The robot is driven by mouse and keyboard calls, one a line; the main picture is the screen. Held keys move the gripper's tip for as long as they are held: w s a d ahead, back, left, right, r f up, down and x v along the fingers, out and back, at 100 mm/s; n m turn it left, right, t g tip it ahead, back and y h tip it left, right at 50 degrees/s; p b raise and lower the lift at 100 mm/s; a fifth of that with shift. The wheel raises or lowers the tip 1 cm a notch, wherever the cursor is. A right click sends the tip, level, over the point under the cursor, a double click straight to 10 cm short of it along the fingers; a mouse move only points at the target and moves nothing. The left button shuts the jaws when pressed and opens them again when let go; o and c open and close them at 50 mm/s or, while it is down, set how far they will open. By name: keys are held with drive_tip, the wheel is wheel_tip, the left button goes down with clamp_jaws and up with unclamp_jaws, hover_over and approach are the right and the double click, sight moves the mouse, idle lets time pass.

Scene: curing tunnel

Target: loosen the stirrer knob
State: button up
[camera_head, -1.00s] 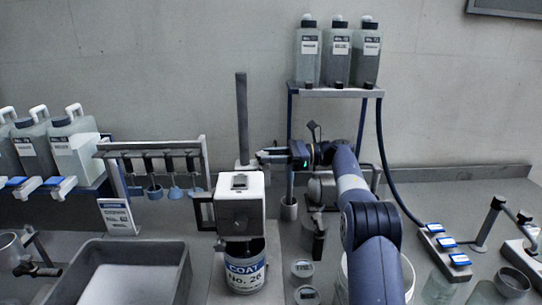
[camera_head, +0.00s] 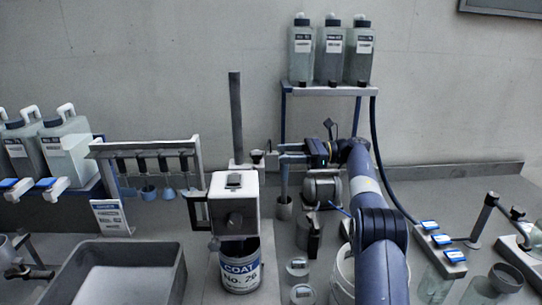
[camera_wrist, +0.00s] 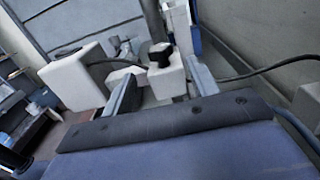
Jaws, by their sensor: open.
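The stirrer is a white box-shaped head (camera_head: 234,203) on a tall dark post (camera_head: 235,118), above a can labelled COAT No. 26 (camera_head: 240,268). A small black knob (camera_head: 257,156) shows just right of the post in the head view. In the wrist view the black knob (camera_wrist: 160,53) sits on a white block (camera_wrist: 167,78), between the lines of my fingers. My gripper (camera_head: 281,152) is open and empty, its fingers pointing left at the knob, with a small gap to it. Both fingers also show in the wrist view (camera_wrist: 158,76).
A rack (camera_head: 150,148) with hanging cups stands left of the stirrer, a grey tub (camera_head: 168,287) in front of it. A shelf (camera_head: 330,91) holds three bottles behind my arm. A motor-like drum (camera_head: 322,188) and a thin grey cup (camera_head: 284,208) stand below my gripper.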

drive_tip(key=shift+d+p, duration=0.35)
drive_tip(key=shift+d, duration=1.8)
